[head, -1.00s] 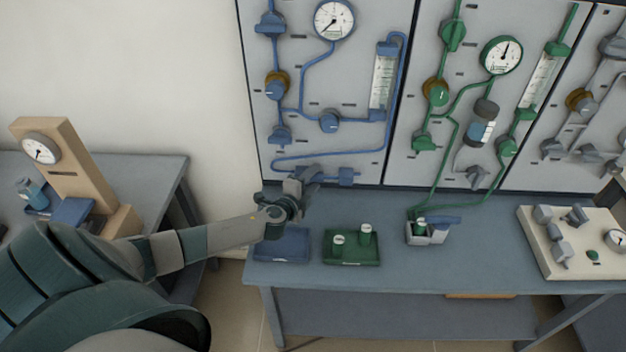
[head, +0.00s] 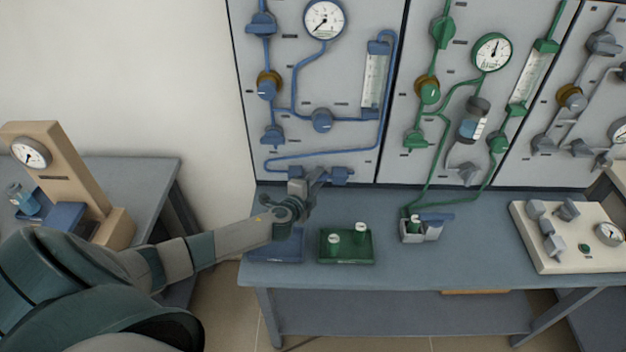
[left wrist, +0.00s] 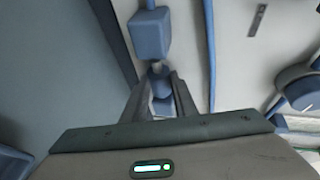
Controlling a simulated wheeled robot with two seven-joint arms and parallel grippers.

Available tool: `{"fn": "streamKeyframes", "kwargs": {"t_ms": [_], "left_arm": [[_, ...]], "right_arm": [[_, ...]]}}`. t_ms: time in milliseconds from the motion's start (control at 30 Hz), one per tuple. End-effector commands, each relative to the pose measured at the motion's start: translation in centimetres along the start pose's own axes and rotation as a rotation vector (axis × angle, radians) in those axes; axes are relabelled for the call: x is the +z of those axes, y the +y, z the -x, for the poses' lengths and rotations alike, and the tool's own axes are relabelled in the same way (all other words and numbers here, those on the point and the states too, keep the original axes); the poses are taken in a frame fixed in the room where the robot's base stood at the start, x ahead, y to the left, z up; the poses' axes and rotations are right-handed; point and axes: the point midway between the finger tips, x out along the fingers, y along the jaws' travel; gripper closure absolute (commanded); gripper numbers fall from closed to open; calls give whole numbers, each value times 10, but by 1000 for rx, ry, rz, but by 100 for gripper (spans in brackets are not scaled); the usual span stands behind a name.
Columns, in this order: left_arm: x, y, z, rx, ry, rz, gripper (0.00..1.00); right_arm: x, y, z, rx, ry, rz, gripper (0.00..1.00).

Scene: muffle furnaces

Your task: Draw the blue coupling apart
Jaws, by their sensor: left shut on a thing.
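The blue coupling sits low on the blue panel. Its fixed blue block (head: 341,176) shows right of my left gripper (head: 318,178), and also ahead of the fingers in the left wrist view (left wrist: 150,33). My left gripper, at the lower edge of the panel, is shut on a small blue coupling part (left wrist: 160,84), between its two fingers in the left wrist view. A pale stub (left wrist: 156,63) shows between the held part and the block. I cannot tell whether the two are joined there. In the head view the gripper hides the held part. My right gripper is not in view.
Blue pipes (head: 300,157) run close above the gripper. A blue tray (head: 275,250) and a green tray (head: 346,260) with two small jars stand on the bench (head: 450,265) below. A grey holder (head: 422,232) stands further right.

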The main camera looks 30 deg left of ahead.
Motion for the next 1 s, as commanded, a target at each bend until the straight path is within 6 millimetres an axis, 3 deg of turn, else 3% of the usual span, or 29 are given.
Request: {"fn": "streamKeyframes", "kwargs": {"t_ms": [33, 67, 133, 667, 1000], "left_arm": [[-3, 0, 0, 0, 7, 3, 100], [-3, 0, 0, 0, 8, 3, 72], [-3, 0, 0, 0, 7, 3, 56], [-1, 1, 8, 0, 5, 1, 56], [-1, 3, 51, 2, 6, 0, 56]], "right_arm": [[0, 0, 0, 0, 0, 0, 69], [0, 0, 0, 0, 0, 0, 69], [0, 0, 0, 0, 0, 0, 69], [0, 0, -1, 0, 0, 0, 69], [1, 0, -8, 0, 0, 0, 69]]}}
